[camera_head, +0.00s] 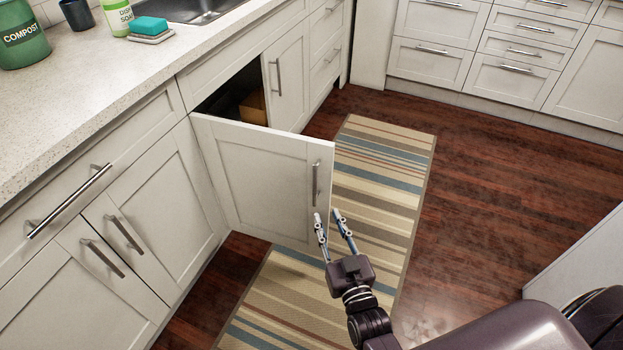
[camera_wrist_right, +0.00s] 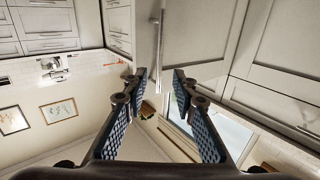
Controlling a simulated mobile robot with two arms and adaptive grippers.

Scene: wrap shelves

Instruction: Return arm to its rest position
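My right gripper (camera_head: 333,222) is open and empty in the head view. Its fingertips are near the free edge of the open cabinet door (camera_head: 262,180), just below the door's vertical handle (camera_head: 316,184). In the right wrist view, my two fingers (camera_wrist_right: 158,78) stand apart with nothing between them. The door and its handle (camera_wrist_right: 159,38) show beyond them there. I cannot tell whether a finger touches the door. My left gripper is in neither view.
The door stands swung out from the sink cabinet, whose dark inside holds a yellowish-brown object (camera_head: 253,107). The counter (camera_head: 80,105) carries a compost bin (camera_head: 22,35), a soap bottle (camera_head: 117,17) and a teal sponge (camera_head: 150,26). A striped rug (camera_head: 385,190) lies on clear wooden floor (camera_head: 480,170).

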